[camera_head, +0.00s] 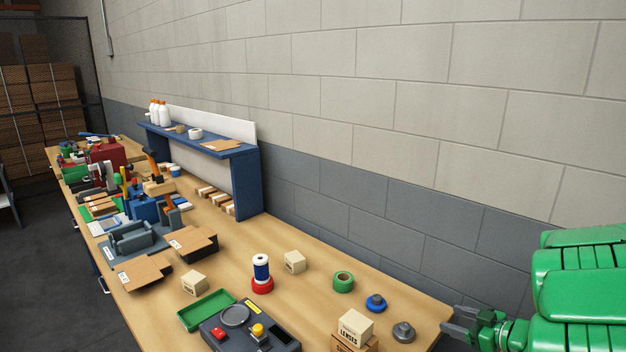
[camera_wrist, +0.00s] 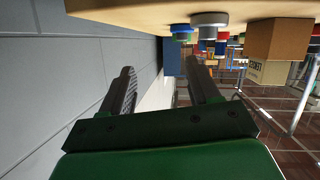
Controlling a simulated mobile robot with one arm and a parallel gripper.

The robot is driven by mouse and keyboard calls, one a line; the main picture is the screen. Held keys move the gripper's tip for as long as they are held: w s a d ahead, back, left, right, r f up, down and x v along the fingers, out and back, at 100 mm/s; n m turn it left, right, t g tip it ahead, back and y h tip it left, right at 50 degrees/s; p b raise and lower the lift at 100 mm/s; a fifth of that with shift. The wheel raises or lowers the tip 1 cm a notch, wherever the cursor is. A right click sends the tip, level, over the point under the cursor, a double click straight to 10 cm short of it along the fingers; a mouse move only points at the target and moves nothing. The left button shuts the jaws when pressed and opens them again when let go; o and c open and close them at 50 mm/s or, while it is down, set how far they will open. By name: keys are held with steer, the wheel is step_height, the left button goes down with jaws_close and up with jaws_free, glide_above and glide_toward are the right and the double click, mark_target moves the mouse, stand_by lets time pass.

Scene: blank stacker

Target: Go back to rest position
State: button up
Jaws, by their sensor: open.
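My gripper (camera_head: 455,326) is at the lower right in the head view, just off the right end of the wooden workbench (camera_head: 310,245), with my green arm behind it. In the wrist view my gripper (camera_wrist: 160,88) shows two dark fingers standing apart, with nothing between them. The bench top's edge (camera_wrist: 130,10) crosses the top of that view, which looks upside down. A grey knobbed disc (camera_head: 403,331) is the bench item closest to my gripper, and they are apart. It also shows in the wrist view (camera_wrist: 209,19).
A grey control box (camera_head: 245,330) stands farther left. The block wall (camera_head: 400,190) runs behind the bench. Clutter fills the far end.

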steer(key=w+d+r+m+t+h, duration=0.15)
steer(key=w+d+r+h, duration=0.3)
steer(key=r, duration=0.55)
steer(key=w+d+r+m+h, duration=0.35)
steer(key=r+h, duration=0.25)
steer(key=r, duration=0.5)
steer(key=s+a+r+m+g+h, duration=0.1)
steer(key=s+r+m+h, duration=0.2)
steer(key=s+r+m, duration=0.45)
steer(key=s+a+r+m+g+h, duration=0.1)
steer(key=s+a+r+m+h, duration=0.3)
steer(key=r, duration=0.7)
steer(key=s+a+f+n+g+y, duration=0.2)
steer(key=s+a+f+g+y, duration=0.1)
steer(key=s+a+f, duration=0.5)
steer(key=s+a+f+n+g+y, duration=0.2)
steer(key=s+a+f+g, duration=0.3)
steer(key=s, duration=0.9)
steer(key=s+a+f+n+g+y, duration=0.3)
steer(key=s+a+f+g, duration=0.1)
steer(key=s+a+f, duration=0.7)
steer(key=shift+a+f+y, duration=0.3)
steer(key=shift+f+y, duration=0.05)
steer(key=shift+f, duration=0.4)
steer(key=shift+g, duration=0.25)
